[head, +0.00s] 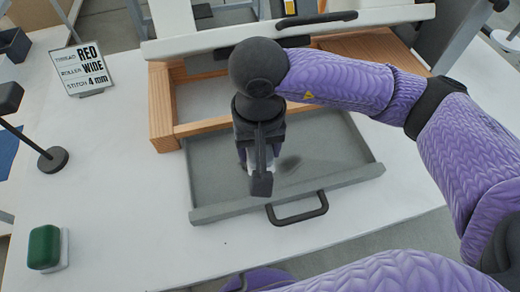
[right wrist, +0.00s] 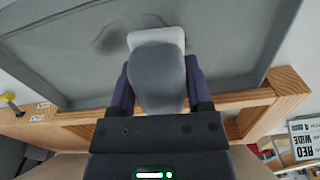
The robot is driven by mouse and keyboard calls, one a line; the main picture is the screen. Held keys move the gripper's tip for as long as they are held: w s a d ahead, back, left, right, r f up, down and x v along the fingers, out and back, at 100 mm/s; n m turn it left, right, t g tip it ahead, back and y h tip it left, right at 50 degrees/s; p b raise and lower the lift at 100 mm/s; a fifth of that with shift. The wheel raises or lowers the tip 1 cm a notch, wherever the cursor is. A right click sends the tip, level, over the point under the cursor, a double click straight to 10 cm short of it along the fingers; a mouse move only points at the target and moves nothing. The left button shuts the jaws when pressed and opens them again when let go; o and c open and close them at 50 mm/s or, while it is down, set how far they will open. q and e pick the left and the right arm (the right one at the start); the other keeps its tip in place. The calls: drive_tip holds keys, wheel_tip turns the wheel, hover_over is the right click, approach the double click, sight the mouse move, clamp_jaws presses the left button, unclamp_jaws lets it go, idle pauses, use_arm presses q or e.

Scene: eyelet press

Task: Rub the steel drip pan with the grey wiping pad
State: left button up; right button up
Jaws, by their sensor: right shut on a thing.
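The steel drip pan (head: 335,150) is a shallow grey tray with a dark bar handle (head: 298,208) on its front wall. It sticks out from a wooden frame (head: 163,105). My right gripper (head: 262,165) points down over the middle of the pan. In the right wrist view its fingers are shut on the grey wiping pad (right wrist: 158,78). The pad's pale underside (right wrist: 157,37) is at the pan floor; contact is hard to tell. A dark smudge (head: 290,163) lies beside the pad; it also shows in the right wrist view (right wrist: 118,38). My left gripper is out of view.
A green pad with a white base (head: 45,247) sits at the table's front left. A sign (head: 85,68) and a dark round-based stand (head: 52,159) are further back. The white table (head: 120,215) is clear left of the pan.

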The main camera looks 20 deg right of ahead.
drive_tip(key=shift+r+p, duration=0.45)
drive_tip(key=shift+r, duration=0.5)
wheel_tip(320, 180, up, 2)
drive_tip(key=shift+r+p, duration=0.1)
drive_tip(key=shift+p, duration=0.55)
drive_tip(key=shift+r, duration=0.35)
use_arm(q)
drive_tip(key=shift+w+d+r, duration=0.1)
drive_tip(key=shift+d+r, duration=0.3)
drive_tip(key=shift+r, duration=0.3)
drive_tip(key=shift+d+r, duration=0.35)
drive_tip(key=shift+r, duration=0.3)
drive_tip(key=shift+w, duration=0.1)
